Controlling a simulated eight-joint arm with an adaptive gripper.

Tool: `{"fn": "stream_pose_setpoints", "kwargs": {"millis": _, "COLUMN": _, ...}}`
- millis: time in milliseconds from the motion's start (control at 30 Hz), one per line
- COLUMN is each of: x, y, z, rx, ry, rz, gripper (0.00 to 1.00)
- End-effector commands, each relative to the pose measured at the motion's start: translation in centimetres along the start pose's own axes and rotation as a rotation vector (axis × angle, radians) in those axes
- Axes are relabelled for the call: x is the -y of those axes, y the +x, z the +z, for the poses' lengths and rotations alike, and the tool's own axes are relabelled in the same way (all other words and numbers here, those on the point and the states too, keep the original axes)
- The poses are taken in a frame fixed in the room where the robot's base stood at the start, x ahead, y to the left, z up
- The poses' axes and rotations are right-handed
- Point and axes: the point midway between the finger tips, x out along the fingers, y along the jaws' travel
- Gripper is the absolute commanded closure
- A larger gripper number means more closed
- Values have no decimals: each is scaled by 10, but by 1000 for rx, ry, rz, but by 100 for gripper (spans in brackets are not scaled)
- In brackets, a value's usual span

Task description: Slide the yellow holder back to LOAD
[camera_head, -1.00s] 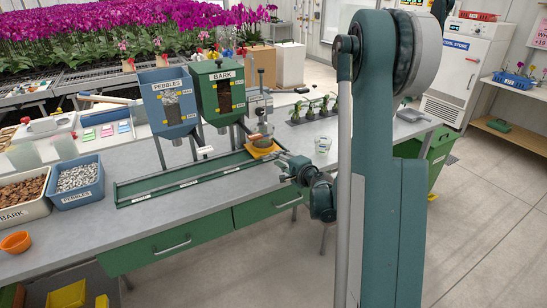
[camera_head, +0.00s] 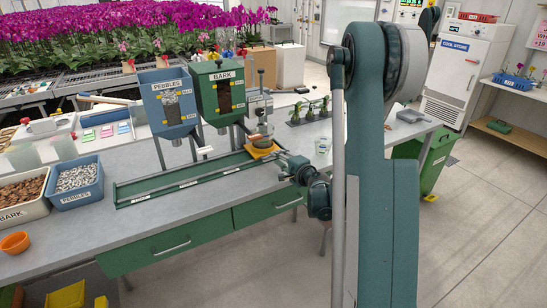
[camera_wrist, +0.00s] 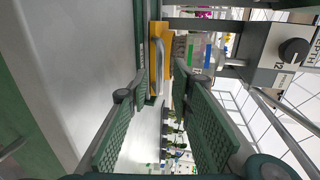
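The yellow holder (camera_head: 264,152) sits at the right end of a green rail track (camera_head: 185,184) on the bench, under a grey press-like stand (camera_head: 260,107). A small round pot (camera_head: 260,141) appears to stand on it. In the wrist view the yellow holder (camera_wrist: 154,84) lies ahead, with a silver bar handle (camera_wrist: 158,60) facing me. My gripper (camera_head: 284,163) is just right of the holder in the head view. In the wrist view my gripper (camera_wrist: 160,88) is open, its two green fingers apart, with the handle beyond and between them. Contact is not visible. The rail's small labels are unreadable.
A blue PEBBLES hopper (camera_head: 168,98) and a green BARK hopper (camera_head: 217,88) stand over the rail. Seedlings (camera_head: 309,111) and a clear cup (camera_head: 322,146) stand right of the holder. Bark and pebble bins (camera_head: 77,182) are at left. The bench front (camera_head: 150,225) is clear.

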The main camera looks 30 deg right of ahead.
Motion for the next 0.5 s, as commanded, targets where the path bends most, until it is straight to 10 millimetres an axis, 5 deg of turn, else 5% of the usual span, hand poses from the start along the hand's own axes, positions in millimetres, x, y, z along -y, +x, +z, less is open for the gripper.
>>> {"fn": "stream_pose_setpoints", "kwargs": {"millis": 500, "x": 0, "y": 50, "z": 0, "rx": 0, "ry": 0, "rz": 0, "gripper": 77}}
